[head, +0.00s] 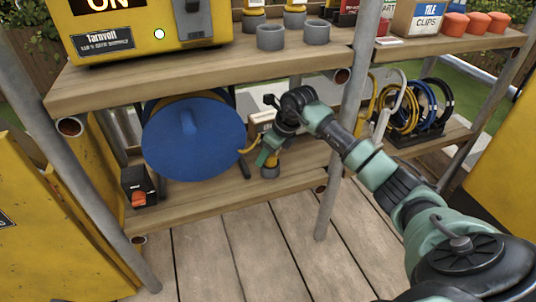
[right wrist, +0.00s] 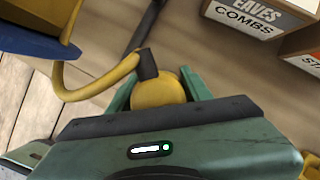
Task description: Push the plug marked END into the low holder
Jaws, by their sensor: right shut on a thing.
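My right gripper (head: 266,156) reaches in over the lower shelf. In the right wrist view its two green fingers (right wrist: 157,88) are closed on the sides of a yellow plug (right wrist: 157,92). A black collar and a yellow cable (right wrist: 105,82) come off the plug to the left. No END mark can be read on it. My left gripper is not in view.
A blue cable reel (head: 190,140) stands left of the gripper. A scaffold post (head: 335,180) rises to its right. The upper shelf (head: 200,75) overhangs and carries empty grey cups (head: 316,32). An eaves combs box (right wrist: 255,22) is behind.

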